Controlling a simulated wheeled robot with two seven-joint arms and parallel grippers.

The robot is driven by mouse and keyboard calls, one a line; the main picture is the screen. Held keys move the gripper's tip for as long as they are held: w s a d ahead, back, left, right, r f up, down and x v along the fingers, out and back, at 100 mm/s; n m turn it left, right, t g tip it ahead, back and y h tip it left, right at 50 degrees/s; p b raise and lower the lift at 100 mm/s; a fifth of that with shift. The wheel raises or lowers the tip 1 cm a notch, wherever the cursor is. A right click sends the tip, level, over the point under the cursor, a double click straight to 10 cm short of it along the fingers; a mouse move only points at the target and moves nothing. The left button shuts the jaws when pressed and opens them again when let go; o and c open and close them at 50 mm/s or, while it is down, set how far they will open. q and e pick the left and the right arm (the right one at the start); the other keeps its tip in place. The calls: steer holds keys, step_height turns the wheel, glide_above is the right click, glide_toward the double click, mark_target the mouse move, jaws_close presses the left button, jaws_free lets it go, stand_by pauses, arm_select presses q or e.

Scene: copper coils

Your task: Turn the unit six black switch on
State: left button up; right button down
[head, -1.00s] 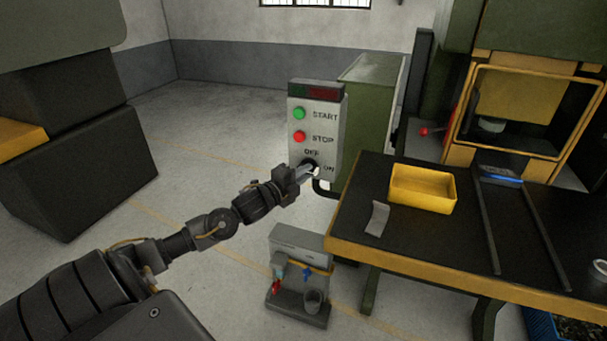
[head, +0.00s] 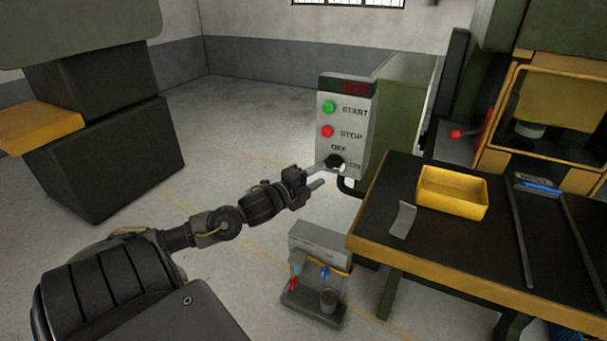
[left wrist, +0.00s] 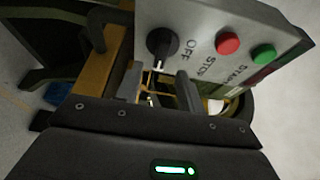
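The grey control box (head: 345,120) stands left of the table, with a black rotary switch (head: 335,162) low on its face, between the OFF and ON labels. The switch also shows in the left wrist view (left wrist: 161,44); its pale mark points toward the ON side. My left gripper (head: 319,175) is open and empty in front of the switch, slightly below it. In the left wrist view, the two fingers (left wrist: 158,88) are spread apart, with the switch beyond them and no clear contact. My right gripper is not in view.
A green START button (head: 328,107) and a red STOP button (head: 327,131) sit above the switch. The dark table (head: 470,255) with a yellow bin (head: 452,193) is to the right. A small grey caddy (head: 318,272) stands below the gripper. Floor behind is open.

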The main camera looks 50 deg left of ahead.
arm_select(q)
steer(key=shift+s+a+b, duration=0.15)
steer(key=shift+s+b, duration=0.4)
steer(key=shift+s, duration=2.4)
